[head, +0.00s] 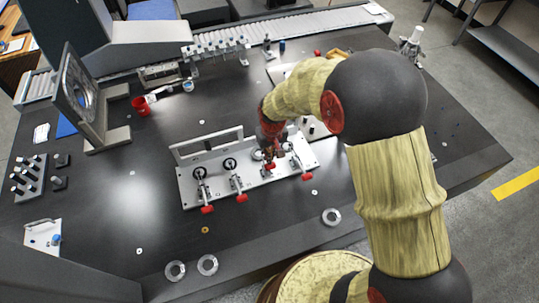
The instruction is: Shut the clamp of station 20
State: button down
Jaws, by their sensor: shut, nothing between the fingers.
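A light grey fixture plate (222,188) with a row of toggle clamps lies on the dark table in the head view. The left clamp (203,188) and the middle clamp (237,183) have red-tipped handles pointing toward the front edge. A right clamp's red handle tip (306,176) shows at the plate's right end. No station number is readable, so I cannot tell which clamp is station 20. My gripper (271,165) is shut and empty over the right half of the plate, close to the clamps there. It partly hides that area, and I cannot tell whether it touches a clamp.
A framed upright disc (80,92) and a red cup (140,106) stand at the left. A rack of vials (216,50) stands at the back. Metal rings (207,265) lie near the front edge.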

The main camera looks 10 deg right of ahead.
jog(key=s+d+f+t+y+b, duration=0.1)
jog(key=s+f+t+b, duration=0.4)
jog(key=s+b, duration=0.3)
jog(key=shift+s+d+f+t+b, duration=0.2)
jog(key=shift+s+d+t+b, duration=0.3)
jog(key=shift+b, duration=0.4)
dwell(0.5)
jog(key=shift+a+f, duration=0.1)
jog(key=shift+f, duration=0.2)
dwell(1.3)
jog(key=shift+r, duration=0.1)
